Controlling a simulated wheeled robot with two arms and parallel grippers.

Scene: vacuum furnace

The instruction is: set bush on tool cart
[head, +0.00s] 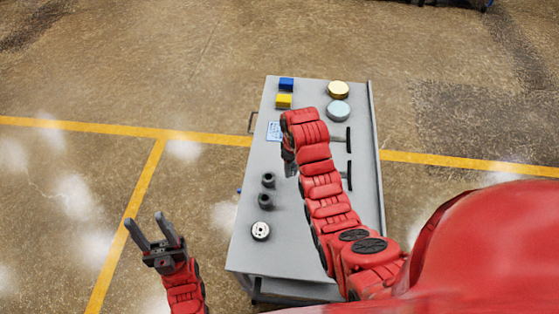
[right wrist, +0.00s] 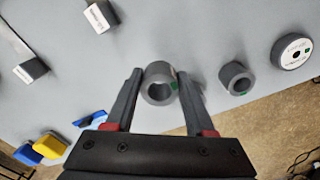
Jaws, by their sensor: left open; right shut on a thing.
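A dark grey, ring-shaped bush (right wrist: 160,85) with a green mark sits between the fingers of my right gripper (right wrist: 160,72) in the right wrist view. In the head view my right wrist mostly hides this gripper and its grip, above the grey tool cart (head: 310,92). Two dark bushes stand on the cart's left side in the head view, a farther one (head: 268,180) and a nearer one (head: 265,201). Another bush (right wrist: 237,78) stands right of the held one in the wrist view. My left gripper (head: 153,222) is open and empty, left of the cart over the floor.
A white-faced disc (head: 260,231) lies nearer on the cart. Dark handles (head: 349,175) lie on the right.

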